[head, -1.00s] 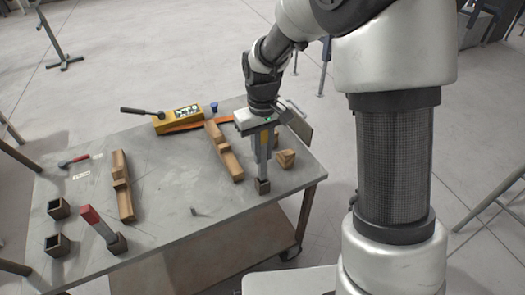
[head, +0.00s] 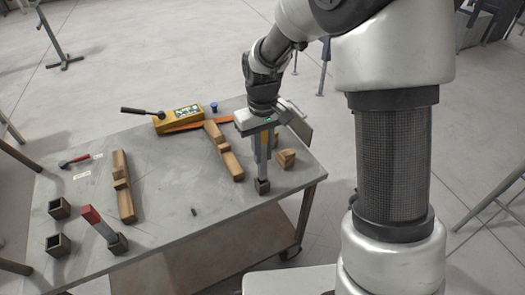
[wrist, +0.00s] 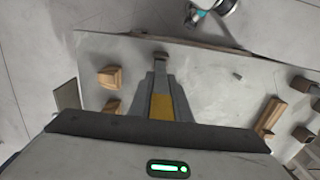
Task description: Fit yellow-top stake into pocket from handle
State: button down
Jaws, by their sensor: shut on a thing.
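My gripper (head: 263,142) points down over the right part of the table, shut on the yellow-top stake (head: 262,164). The stake is grey and close to upright. Its yellow part (wrist: 161,106) shows between the fingers in the wrist view. Its lower end meets a small dark square pocket (head: 262,187) near the table's front right edge. I cannot tell how deep the end sits. A red-top stake (head: 98,222) leans in another dark pocket (head: 118,244) at the front left. Two empty square pockets (head: 59,209) (head: 58,245) stand at the left.
Wooden stepped blocks (head: 123,187) (head: 224,152) lie on the grey table (head: 185,235). A small wooden block (head: 286,158) is right of the held stake. A yellow box (head: 180,120), an orange strip and a red-handled hammer (head: 75,160) lie farther back. The front middle is mostly clear.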

aim_at(262, 166)
jog(key=shift+f+b, duration=1.95)
jog(key=shift+f, duration=1.15)
jog(key=c, duration=1.6)
grip_release()
jog(key=shift+o, duration=0.2)
jog(key=shift+r, duration=0.15)
notch_tip(262, 166, up, 17)
jog(key=p, duration=0.4)
jog(key=shift+r, duration=0.1)
